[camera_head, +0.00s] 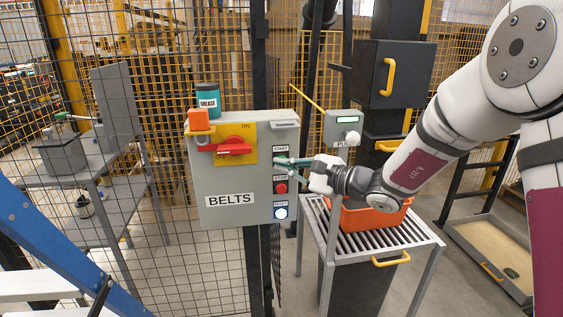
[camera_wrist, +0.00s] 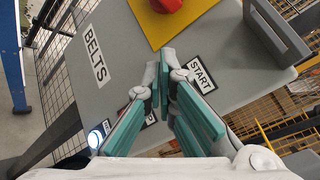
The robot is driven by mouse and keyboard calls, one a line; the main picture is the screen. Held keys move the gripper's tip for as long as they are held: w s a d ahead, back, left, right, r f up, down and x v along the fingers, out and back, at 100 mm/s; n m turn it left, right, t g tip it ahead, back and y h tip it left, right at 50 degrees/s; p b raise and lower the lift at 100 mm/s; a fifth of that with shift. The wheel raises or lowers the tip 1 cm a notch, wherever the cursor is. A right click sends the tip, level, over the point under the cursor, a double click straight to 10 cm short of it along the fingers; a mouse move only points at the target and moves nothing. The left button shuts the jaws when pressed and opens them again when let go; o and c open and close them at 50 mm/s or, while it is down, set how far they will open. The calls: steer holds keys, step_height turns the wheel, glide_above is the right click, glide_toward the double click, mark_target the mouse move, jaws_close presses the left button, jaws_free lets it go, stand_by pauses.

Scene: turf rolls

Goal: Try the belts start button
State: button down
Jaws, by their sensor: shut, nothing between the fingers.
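The grey BELTS control box (camera_head: 223,185) hangs at the mesh fence. On its right side are a START label (camera_head: 280,149), a red stop button (camera_head: 281,188) and a lit bluish-white button (camera_head: 281,212). My gripper (camera_head: 279,163) is shut and empty, its teal fingertips at the panel just below the START label. The start button is hidden behind the fingers; I cannot tell whether they touch it. In the wrist view the fingertips (camera_wrist: 168,62) are beside the START label (camera_wrist: 201,75). A red switch handle (camera_head: 234,149) sits on a yellow plate.
A blue ladder (camera_head: 55,250) is at lower left.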

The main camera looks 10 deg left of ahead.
steer(key=shift+s+d+p, duration=0.2)
steer(key=shift+s, duration=0.6)
steer(key=shift+s+d+p, duration=0.15)
steer(key=shift+s+d, duration=0.1)
steer(key=shift+s, duration=0.55)
steer(key=shift+s+d+p, duration=0.2)
steer(key=shift+s, duration=0.6)
